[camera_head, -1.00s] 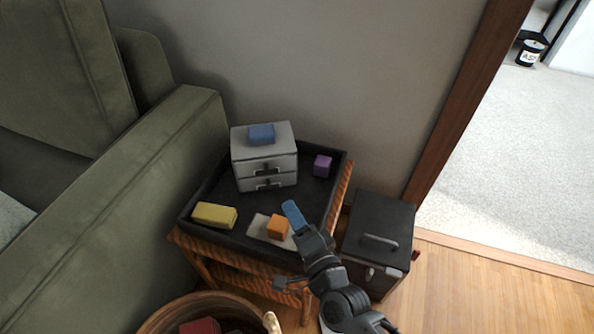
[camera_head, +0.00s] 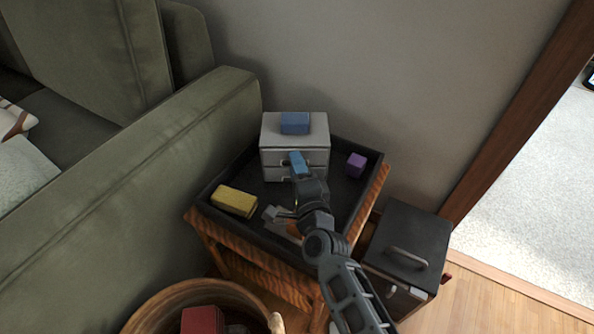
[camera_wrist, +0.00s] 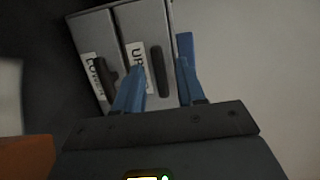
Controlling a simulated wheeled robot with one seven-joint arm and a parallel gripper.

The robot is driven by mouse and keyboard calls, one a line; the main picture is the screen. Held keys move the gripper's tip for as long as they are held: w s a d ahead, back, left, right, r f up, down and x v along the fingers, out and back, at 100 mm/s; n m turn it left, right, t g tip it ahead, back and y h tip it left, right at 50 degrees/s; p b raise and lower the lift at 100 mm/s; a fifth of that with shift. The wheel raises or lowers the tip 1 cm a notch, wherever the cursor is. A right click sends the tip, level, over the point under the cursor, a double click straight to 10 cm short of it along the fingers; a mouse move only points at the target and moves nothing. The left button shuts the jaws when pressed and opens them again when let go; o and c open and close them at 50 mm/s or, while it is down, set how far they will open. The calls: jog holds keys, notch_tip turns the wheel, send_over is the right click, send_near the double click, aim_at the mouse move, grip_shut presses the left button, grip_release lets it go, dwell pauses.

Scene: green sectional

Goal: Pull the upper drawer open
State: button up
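A small grey two-drawer unit (camera_head: 274,134) stands in the black tray, both drawers looking closed. In the wrist view its upper drawer (camera_wrist: 142,25), labelled as upper, has a dark handle (camera_wrist: 158,70). The lower drawer (camera_wrist: 93,33) with its own handle (camera_wrist: 107,74) lies to the left. My gripper (camera_wrist: 161,66) is open, its blue fingers one on each side of the upper handle in that view. I cannot tell whether they touch it. In the head view my gripper (camera_head: 297,158) is in front of the unit and hides part of the drawer fronts.
A blue block (camera_head: 295,123) sits on the unit. A yellow block (camera_head: 234,201) and a purple block (camera_head: 356,164) lie in the black tray (camera_head: 226,177). An orange block is mostly hidden by my arm. A sofa (camera_head: 130,190) is left, a black box (camera_head: 408,235) right.

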jog(key=shift+w, duration=0.1)
jog(key=shift+c, duration=0.3)
grip_shut()
dwell(0.4)
